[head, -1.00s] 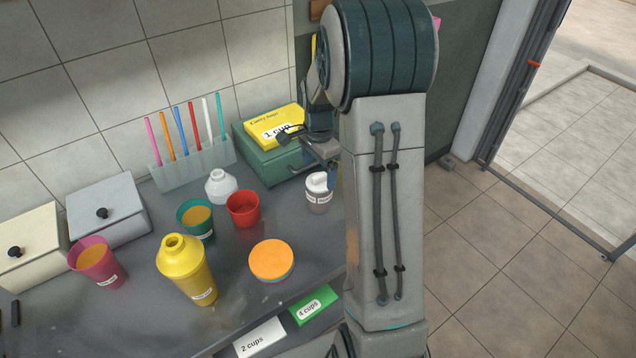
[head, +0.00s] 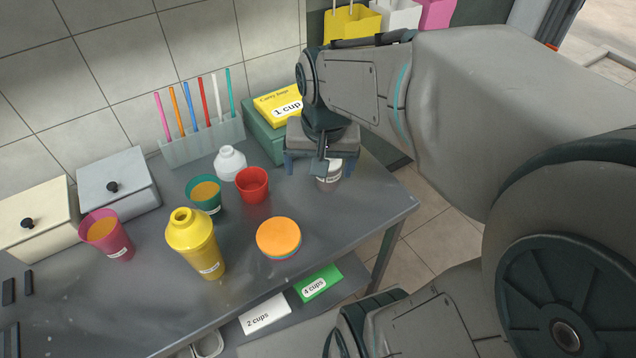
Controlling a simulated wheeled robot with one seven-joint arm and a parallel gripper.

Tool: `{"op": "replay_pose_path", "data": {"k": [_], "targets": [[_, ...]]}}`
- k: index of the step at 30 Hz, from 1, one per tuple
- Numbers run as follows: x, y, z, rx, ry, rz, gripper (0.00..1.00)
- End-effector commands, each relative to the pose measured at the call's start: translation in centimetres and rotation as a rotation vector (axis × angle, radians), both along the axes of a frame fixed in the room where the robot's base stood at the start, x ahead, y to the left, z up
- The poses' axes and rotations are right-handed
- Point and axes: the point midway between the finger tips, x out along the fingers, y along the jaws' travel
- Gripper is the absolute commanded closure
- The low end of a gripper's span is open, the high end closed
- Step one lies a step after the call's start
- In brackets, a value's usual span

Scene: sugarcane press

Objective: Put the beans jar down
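A small jar with a label too small to read (head: 328,180) stands upright on the grey table (head: 345,225), near its right end. It may be the beans jar. My gripper (head: 321,168) is directly over it, pointing down. The gripper's fingers are spread wider than the jar, and the gripper covers the jar's top. I see no finger touching the jar.
A red cup (head: 253,187), a white bottle (head: 230,164), a green cup (head: 204,195), a yellow shaker (head: 195,245) and an orange-topped round stack (head: 278,238) stand to the left. A green box with a yellow pack (head: 277,105) is behind. The table's front right is clear.

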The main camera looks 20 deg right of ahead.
Motion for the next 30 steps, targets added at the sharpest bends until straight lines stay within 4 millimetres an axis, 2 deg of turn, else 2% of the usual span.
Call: {"op": "replay_pose_path", "data": {"k": [1,3,9,30], "targets": [[-1.6,0.6,0.1,-0.014,-0.021,0.080,0.14],[-3.2,1.0,0.0,-0.034,-0.038,0.179,0.14],[-5.9,1.9,-0.4,-0.071,-0.066,0.346,0.14],[-6.2,2.0,-0.5,-0.076,-0.069,0.371,0.14]]}}
